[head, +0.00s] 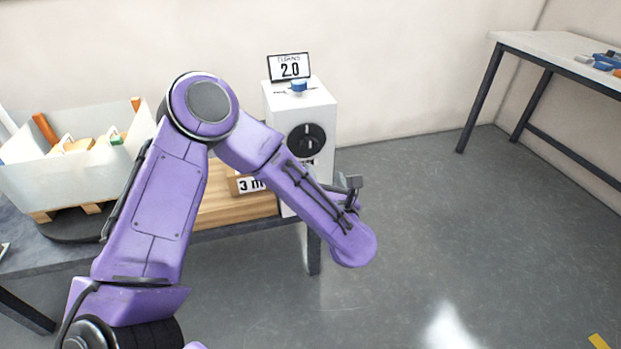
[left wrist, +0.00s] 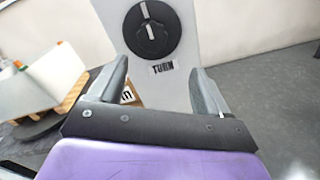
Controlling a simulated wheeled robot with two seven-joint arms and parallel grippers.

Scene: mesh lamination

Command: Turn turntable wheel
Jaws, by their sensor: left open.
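A white box (head: 318,108) stands at the table's right end, with a round black dial (head: 306,140) on its front that carries a pale mark. The left wrist view shows the dial (left wrist: 152,30) close up, its white mark near the top and a "TURN" label (left wrist: 162,67) below it. My left gripper (left wrist: 160,72) is open and empty, facing the box, its fingers apart and below the dial without visible contact. A dark round turntable (head: 75,229) lies at the left of the table. My right gripper is out of view.
A translucent bin (head: 65,180) with several items stands above the turntable. A sign reading "2.0" (head: 289,67) and a small blue object (head: 298,86) sit on the box. A wooden block (head: 235,207) lies beside it. A second table (head: 560,45) is at right; floor between is clear.

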